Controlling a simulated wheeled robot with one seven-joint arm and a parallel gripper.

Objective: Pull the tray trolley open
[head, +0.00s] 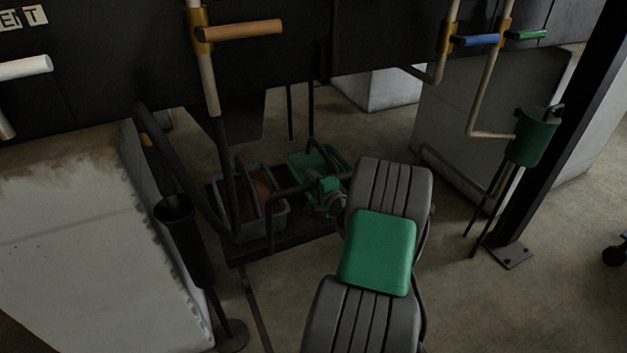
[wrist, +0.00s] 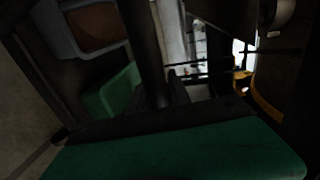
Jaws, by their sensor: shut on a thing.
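The tray trolley (head: 290,243) is a low dark platform on the floor in the middle of the head view. It carries a grey bin (head: 276,226) with brown contents and a green tray (head: 297,160). A dark bent handle bar (head: 271,216) rises from it. My gripper (head: 325,190) is shut on the handle bar beside the bin; its fingertips are hard to make out behind my arm. In the wrist view a dark bar (wrist: 142,45) runs down to my gripper, with the grey bin (wrist: 62,40) and the green tray (wrist: 113,96) beyond it.
Pipes with orange (head: 242,30), blue (head: 476,40) and green (head: 527,35) handles hang above. A pale block (head: 85,245) stands at left, with a dark stand (head: 185,235) beside it. A dark post (head: 545,150) stands at right. Floor (head: 490,310) is clear at lower right.

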